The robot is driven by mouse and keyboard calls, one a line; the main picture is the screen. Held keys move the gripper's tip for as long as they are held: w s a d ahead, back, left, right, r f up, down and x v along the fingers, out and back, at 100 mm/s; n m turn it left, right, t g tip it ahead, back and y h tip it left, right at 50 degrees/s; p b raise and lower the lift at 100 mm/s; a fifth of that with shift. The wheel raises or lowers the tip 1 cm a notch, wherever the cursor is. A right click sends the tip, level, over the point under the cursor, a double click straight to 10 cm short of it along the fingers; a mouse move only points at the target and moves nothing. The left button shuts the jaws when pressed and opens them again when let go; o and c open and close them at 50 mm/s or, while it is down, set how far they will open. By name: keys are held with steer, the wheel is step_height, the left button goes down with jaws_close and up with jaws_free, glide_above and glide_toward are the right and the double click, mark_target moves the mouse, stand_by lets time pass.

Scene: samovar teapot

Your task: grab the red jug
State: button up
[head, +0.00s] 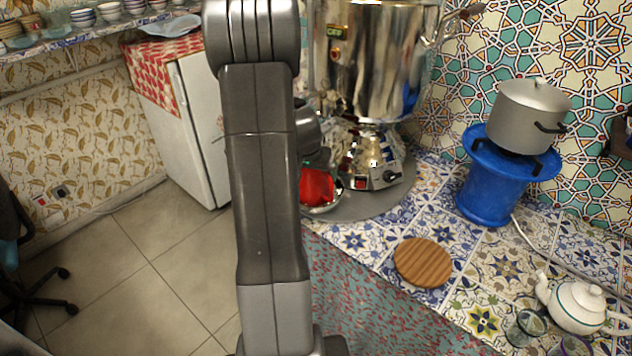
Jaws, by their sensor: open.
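The red jug (317,187) stands by the foot of a large shiny samovar (375,60), just right of my arm. My arm hides its left side, and only part of its red body shows. A shiny, tray-like metal rim lies under and around its lower right. My gripper (320,158) is open and shows only in part, as dark pieces beside the arm, just above the jug. I cannot tell whether it touches the jug.
A round wooden board (423,262) lies on the tiled counter. A grey pot (527,116) stands on a blue stand (490,192). A white teapot (577,306) and a glass (526,327) are at the lower right. A white fridge (190,125) stands at left.

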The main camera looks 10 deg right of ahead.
steer(key=shift+w, duration=0.1)
steer(key=c, duration=1.4)
steer(key=shift+r, duration=0.15)
steer(key=shift+s+a+r+b, duration=0.35)
steer(key=shift+s+a+r, duration=0.8)
steer(key=shift+s, duration=0.9)
steer(key=shift+s+a+r+b, duration=0.4)
steer(key=shift+s+a+r, duration=0.7)
steer(key=shift+s, duration=0.9)
steer(key=shift+s+a+r+b, duration=0.35)
steer(key=shift+s+a+r, duration=0.45)
steer(key=shift+s+r, duration=0.95)
